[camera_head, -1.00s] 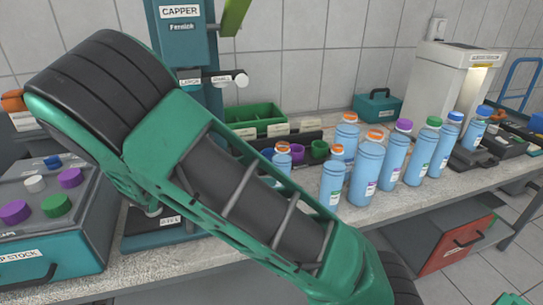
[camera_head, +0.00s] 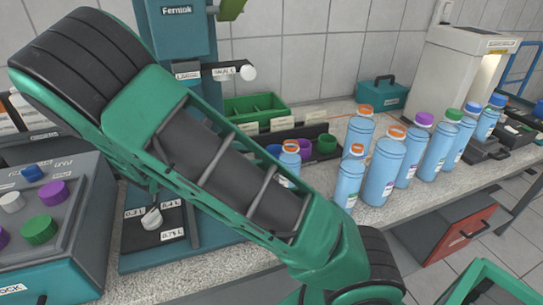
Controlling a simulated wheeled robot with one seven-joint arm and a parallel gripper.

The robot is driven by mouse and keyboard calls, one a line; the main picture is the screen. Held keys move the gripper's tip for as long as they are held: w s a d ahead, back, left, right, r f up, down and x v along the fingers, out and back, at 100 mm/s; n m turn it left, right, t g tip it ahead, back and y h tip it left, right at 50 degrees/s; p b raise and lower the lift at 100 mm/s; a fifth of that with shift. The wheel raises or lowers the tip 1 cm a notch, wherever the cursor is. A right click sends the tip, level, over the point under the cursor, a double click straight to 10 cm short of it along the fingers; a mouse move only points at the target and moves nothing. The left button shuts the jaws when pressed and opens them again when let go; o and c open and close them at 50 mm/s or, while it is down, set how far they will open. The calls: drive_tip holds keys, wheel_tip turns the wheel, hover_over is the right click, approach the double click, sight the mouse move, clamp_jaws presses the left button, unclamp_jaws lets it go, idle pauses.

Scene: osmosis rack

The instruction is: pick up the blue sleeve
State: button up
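A small blue cup-like piece (camera_head: 274,151), which looks like the blue sleeve, sits in a dark tray (camera_head: 345,134) on the bench, at the middle of the view. My arm and a capped bottle partly hide it. A purple piece (camera_head: 305,146) and a green piece (camera_head: 326,143) stand to its right in the same tray. My green and black arm crosses the view from upper left to lower right. My gripper is not in view, so its fingers and any hold cannot be seen.
Several blue bottles with coloured caps (camera_head: 388,170) stand right of the tray. A green divided bin (camera_head: 240,107) is behind it. The teal capper (camera_head: 178,45) rises at the back left. A teal box with coloured knobs (camera_head: 65,255) is at the left. A teal case (camera_head: 382,95) stands behind the bottles.

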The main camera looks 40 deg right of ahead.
sight(275, 150)
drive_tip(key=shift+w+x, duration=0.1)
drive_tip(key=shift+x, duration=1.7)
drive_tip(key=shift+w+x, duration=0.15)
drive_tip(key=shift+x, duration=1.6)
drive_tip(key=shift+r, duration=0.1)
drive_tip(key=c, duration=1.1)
